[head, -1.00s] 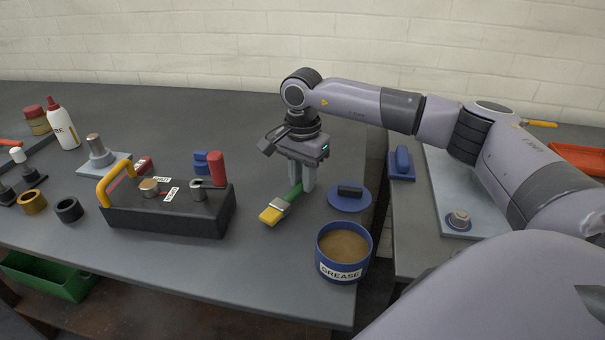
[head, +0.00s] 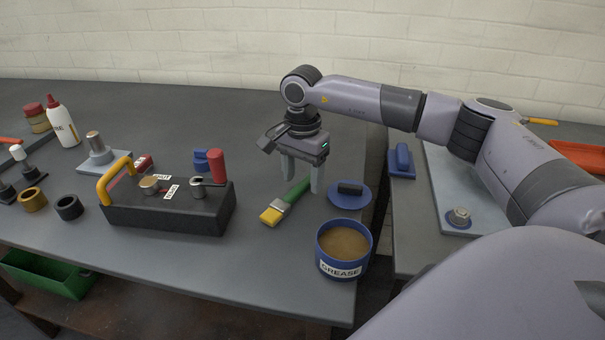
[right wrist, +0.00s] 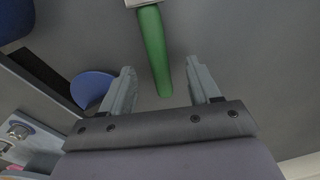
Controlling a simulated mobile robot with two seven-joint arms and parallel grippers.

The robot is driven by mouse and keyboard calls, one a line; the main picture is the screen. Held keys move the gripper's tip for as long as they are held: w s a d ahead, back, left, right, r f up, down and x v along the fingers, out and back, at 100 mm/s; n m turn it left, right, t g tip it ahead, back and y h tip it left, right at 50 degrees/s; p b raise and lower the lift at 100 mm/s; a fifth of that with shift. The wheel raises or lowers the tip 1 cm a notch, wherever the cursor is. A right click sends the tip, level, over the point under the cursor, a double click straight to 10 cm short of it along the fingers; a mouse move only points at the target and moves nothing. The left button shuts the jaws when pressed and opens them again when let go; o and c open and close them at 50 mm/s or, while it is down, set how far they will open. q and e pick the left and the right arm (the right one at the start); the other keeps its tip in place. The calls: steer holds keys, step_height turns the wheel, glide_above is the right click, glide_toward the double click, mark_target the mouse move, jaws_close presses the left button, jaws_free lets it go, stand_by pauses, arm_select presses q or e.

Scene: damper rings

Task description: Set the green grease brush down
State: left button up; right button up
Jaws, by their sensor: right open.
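The blue grease tub (head: 342,250) stands open just in front of the brush, full of brown grease. My left gripper is not in view.
A blue lid (head: 349,203) with a dark handle lies right of the brush. A black fixture box (head: 168,212) with a yellow handle stands to the left. The bench edge and a gap lie to the right. Bench behind my gripper is clear.

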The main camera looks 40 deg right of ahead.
step_height(320, 180, up, 7)
steer(key=shift+r, duration=0.1)
stand_by(0.6)
stand_by(0.7)
